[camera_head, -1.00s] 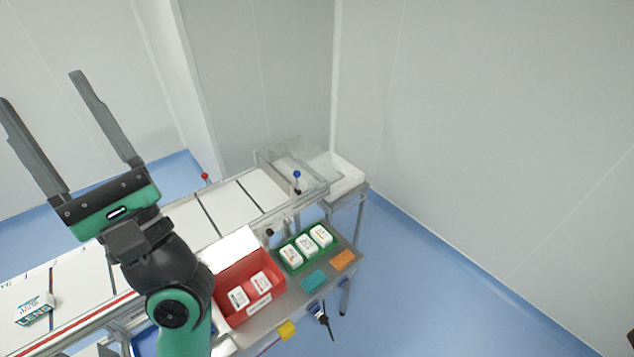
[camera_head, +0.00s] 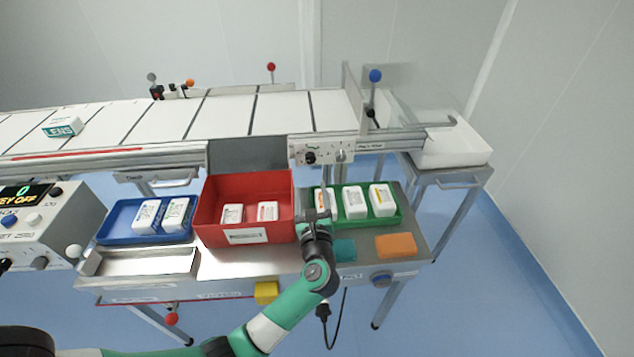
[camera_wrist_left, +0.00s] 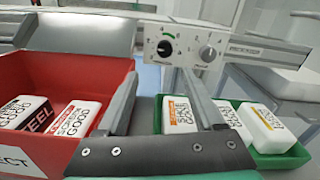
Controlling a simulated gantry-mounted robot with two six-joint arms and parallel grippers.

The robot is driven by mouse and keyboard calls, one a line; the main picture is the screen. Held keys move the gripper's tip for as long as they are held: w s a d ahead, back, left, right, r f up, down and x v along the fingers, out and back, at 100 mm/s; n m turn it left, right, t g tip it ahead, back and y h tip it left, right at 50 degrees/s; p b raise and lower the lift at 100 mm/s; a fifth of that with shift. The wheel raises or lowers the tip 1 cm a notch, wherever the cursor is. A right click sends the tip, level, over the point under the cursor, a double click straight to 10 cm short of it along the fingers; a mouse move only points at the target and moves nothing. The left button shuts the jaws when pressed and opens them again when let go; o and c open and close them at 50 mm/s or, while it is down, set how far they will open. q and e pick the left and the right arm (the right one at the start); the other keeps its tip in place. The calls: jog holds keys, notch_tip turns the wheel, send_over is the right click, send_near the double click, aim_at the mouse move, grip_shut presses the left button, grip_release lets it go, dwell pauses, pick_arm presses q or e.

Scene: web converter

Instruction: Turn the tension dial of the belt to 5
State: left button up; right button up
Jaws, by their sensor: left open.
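A pale control panel (camera_head: 322,152) is on the conveyor's front rail. It carries a black knob (camera_head: 310,157) at left and a grey knob (camera_head: 341,155) at right. In the left wrist view the black knob (camera_wrist_left: 164,48) has a white mark and a green arc above it, and the grey knob (camera_wrist_left: 207,53) has a scale around it. I cannot tell which is the tension dial; the labels are too small to read. My left gripper (camera_wrist_left: 160,78) is open and empty, its fingers pointing toward the panel, apart from both knobs. My right gripper is not in view.
Below the panel stand a red bin (camera_head: 246,212) and a green tray (camera_head: 394,217), both with white boxes. A blue tray (camera_head: 118,231) and a control box (camera_head: 60,232) are further left. A blue-topped lever (camera_head: 375,76) rises right of the panel.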

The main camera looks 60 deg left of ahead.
aim_at(311, 160)
pick_arm(q)
jog(key=b+x, duration=0.1)
jog(key=x, duration=0.2)
jog(key=b+x, duration=0.2)
jog(key=x, duration=0.2)
jog(key=b+x, duration=0.1)
jog(key=x, duration=0.3)
jog(key=shift+w+d+b, duration=0.2)
jog(key=shift+w+b, duration=0.15)
jog(key=shift+w+a+r, duration=0.2)
jog(key=shift+a, duration=0.2)
grip_shut()
